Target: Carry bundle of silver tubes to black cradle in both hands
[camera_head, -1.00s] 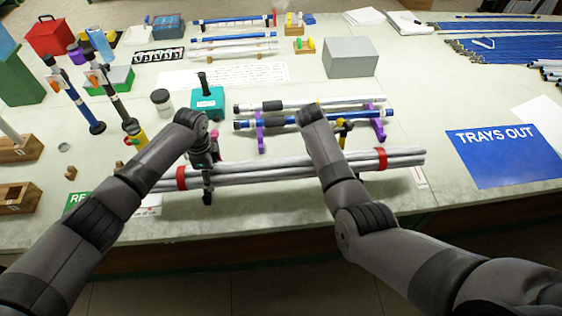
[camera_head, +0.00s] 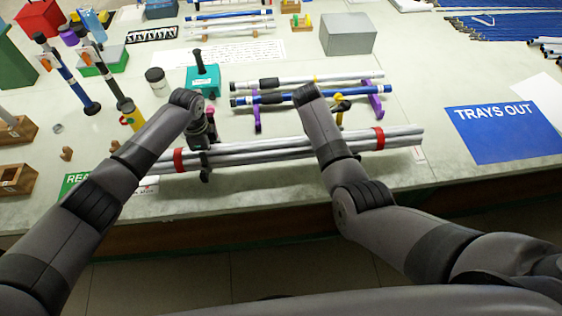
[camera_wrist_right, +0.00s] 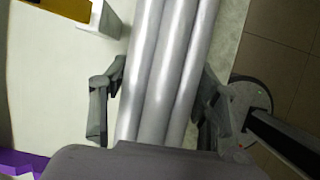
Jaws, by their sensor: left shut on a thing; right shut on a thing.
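The bundle of silver tubes (camera_head: 270,150), bound by two red bands, is held level near the front edge of the table. My left gripper (camera_head: 204,160) is shut on it near its left red band. My right gripper is hidden behind its arm in the head view. In the right wrist view my right gripper (camera_wrist_right: 160,105) has one finger on each side of the silver tubes (camera_wrist_right: 168,70) and is shut on them. I cannot make out a black cradle for certain.
Behind the bundle, a purple rack (camera_head: 376,103) carries silver and blue rods. A teal block (camera_head: 203,82), a grey box (camera_head: 348,36) and a blue "TRAYS OUT" sign (camera_head: 504,133) lie around it. Upright tools (camera_head: 78,85) stand at left. Bare table lies right of the rack.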

